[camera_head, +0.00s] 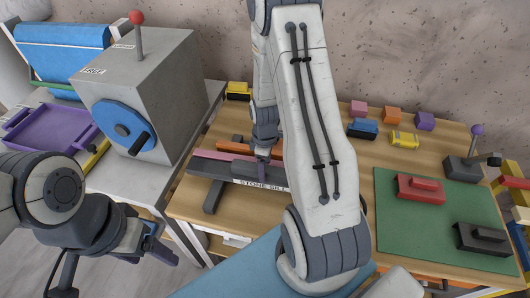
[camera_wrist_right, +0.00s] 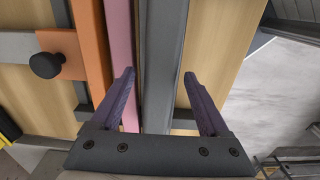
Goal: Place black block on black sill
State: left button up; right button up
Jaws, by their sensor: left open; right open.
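The black block (camera_head: 484,240), with a raised grip on top, sits at the near right corner of the green mat. The black sill (camera_head: 208,170) is a long dark bar at the left of the wooden table, above the "STONE SILL" label; in the right wrist view it is the dark grey strip (camera_wrist_right: 164,50). My right gripper (camera_head: 263,172) hangs over the sill, partly hidden by its arm. In the wrist view its fingers (camera_wrist_right: 160,85) are open on either side of the strip, with no block between them. My left gripper (camera_head: 160,243) is open and empty, left of the table.
A pink bar (camera_wrist_right: 119,40) and an orange bar (camera_wrist_right: 91,50) run beside the sill. A red block (camera_head: 420,188) sits on the green mat (camera_head: 405,235). Several small coloured blocks stand at the back. A grey box with a blue dial (camera_head: 123,127) stands left.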

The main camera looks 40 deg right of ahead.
notch_tip(320, 180, up, 10)
jog(key=r+b, duration=0.1)
jog(key=s+a+r, duration=0.2)
jog(key=a+r, duration=0.1)
jog(key=a, duration=0.5)
jog(key=s+a+r, duration=0.2)
jog(key=a+r, duration=0.1)
jog(key=a, duration=0.6)
jog(key=s+a+r, duration=0.1)
jog(key=s+a, duration=0.3)
jog(key=s, duration=0.2)
jog(key=s+a+r+m+y, duration=0.1)
jog(key=s+a, duration=0.3)
jog(key=s, duration=0.3)
jog(key=shift+r, duration=0.4)
